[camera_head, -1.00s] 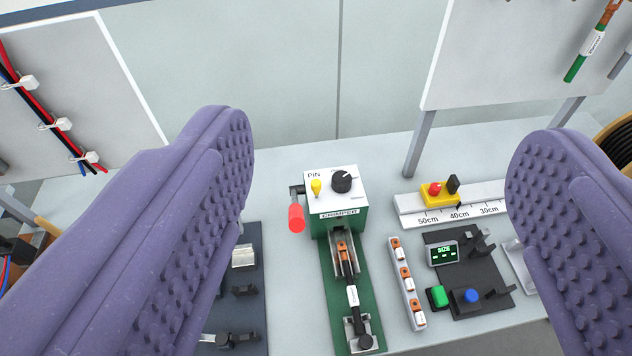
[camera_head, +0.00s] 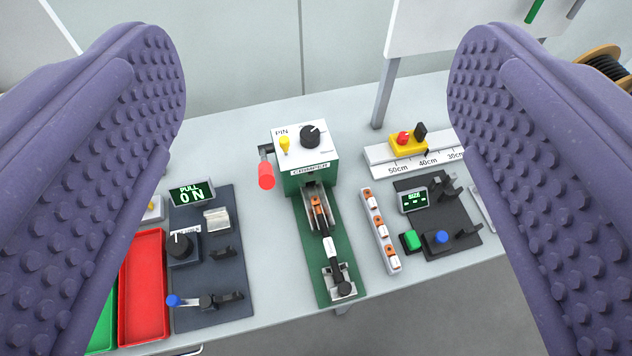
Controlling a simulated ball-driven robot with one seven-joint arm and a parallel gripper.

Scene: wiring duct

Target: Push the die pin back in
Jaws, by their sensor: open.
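The die pin (camera_head: 285,144) is a small yellow knob standing up from the white top of the crimper (camera_head: 318,160), beside the printed word PIN. A black dial (camera_head: 310,136) sits to its right. A lever with a red grip (camera_head: 266,176) hangs at the crimper's left side. A black cable with an orange terminal and a white label (camera_head: 330,244) lies along the green base in front of the crimper. My gripper (camera_head: 318,110) is open and empty. Its two purple, studded fingers frame the view at left and right, and the crimper lies beyond, between them.
Left are a pull tester (camera_head: 215,270) with a display reading 0 N, a red tray (camera_head: 143,285) and a green tray. Right are a terminal strip (camera_head: 381,230), a size gauge (camera_head: 437,215) and a ruler (camera_head: 380,156) with a yellow block. Panels stand behind.

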